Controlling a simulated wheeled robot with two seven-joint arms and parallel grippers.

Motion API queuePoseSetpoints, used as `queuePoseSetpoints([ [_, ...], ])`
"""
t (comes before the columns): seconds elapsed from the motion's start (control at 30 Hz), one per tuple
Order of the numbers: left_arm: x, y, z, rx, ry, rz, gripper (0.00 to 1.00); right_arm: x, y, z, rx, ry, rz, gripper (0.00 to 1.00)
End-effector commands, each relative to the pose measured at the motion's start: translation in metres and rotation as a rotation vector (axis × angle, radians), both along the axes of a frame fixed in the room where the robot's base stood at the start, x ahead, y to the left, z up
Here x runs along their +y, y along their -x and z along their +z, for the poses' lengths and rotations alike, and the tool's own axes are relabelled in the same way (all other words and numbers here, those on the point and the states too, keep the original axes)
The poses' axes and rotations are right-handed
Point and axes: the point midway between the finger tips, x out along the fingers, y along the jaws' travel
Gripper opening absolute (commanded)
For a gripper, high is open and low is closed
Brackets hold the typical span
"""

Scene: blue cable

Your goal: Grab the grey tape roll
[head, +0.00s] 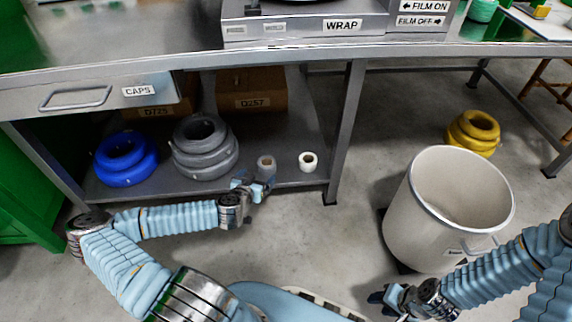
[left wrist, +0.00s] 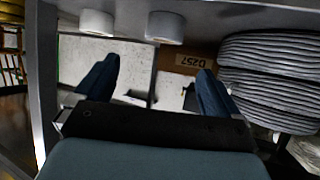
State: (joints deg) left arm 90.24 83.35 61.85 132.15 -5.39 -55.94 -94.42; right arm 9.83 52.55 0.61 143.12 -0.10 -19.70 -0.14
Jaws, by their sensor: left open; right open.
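A small pale grey tape roll (head: 266,163) stands on the lower shelf of the workbench, right of the big grey coil. A whiter roll (head: 308,162) stands to its right. My left gripper (head: 259,187) is open and empty at the shelf's front edge, just in front of the grey tape roll. In the left wrist view the grey tape roll (left wrist: 165,28) is at the top, beyond the open fingers (left wrist: 155,82) and apart from them, with the whiter roll (left wrist: 97,23) to its left. My right gripper (head: 388,299) is open and empty near the bottom, beside the bin.
A grey coil (head: 205,148) and a blue coil (head: 125,160) lie on the lower shelf (head: 295,120), with a cardboard box (head: 252,90) behind. A bench leg (head: 345,130) stands right of the rolls. A large bin (head: 430,225) and yellow coil (head: 473,133) stand on the floor.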

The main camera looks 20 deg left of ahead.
Motion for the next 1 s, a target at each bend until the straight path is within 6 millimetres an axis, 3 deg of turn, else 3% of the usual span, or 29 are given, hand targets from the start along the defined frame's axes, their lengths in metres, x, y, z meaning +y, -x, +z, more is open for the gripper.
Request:
queuePoseSetpoints([
  [0.33, 0.01, -0.059, -0.031, 0.0, 0.003, 0.001, 0.97, 0.001, 0.0, -0.016, 0.0, -0.002, 0.0, 0.43],
  [0.57, 0.013, -0.077, -0.041, 0.0, 0.004, 0.001, 0.97, 0.001, -0.001, -0.021, -0.002, -0.002, -0.001, 0.43],
  [0.8, 0.023, -0.109, -0.059, 0.0, 0.005, 0.0, 0.97, 0.0, -0.001, -0.034, -0.004, 0.0, -0.003, 0.43],
  [1.0, 0.025, -0.117, -0.06, 0.002, 0.001, -0.002, 0.97, 0.0, -0.001, -0.035, -0.005, 0.0, -0.003, 0.43],
])
